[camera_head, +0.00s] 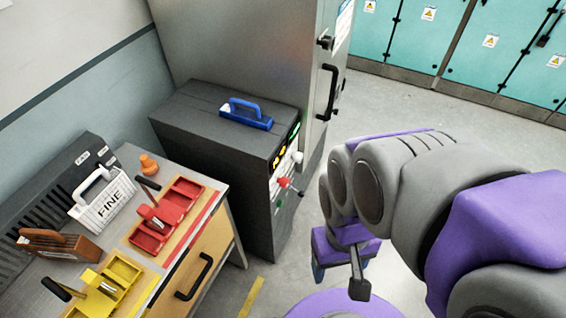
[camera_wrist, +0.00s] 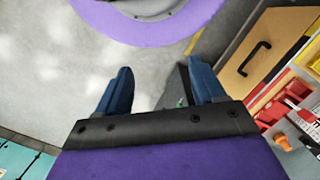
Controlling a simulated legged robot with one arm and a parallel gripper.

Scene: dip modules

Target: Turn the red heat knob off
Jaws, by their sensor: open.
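The red heat knob (camera_head: 284,182) is on the front panel of a dark grey cabinet (camera_head: 213,157), in the middle of the head view. A white knob and a small green one sit near it on the same panel. I cannot tell how the red knob is turned. My gripper (camera_wrist: 160,88) is open and empty in the wrist view, with its two blue fingers apart and floor between them. In the head view it hangs low to the right of the cabinet, mostly hidden behind my arm, and is clear of the knob.
A bench at left holds a red tray (camera_head: 158,238), a yellow tray, a white block marked FINE (camera_head: 103,203), a brown block (camera_head: 60,243) and an orange knob (camera_head: 149,164). A blue-handled block (camera_head: 246,114) sits on the cabinet. Teal lockers (camera_head: 490,50) stand behind. The floor right of the cabinet is open.

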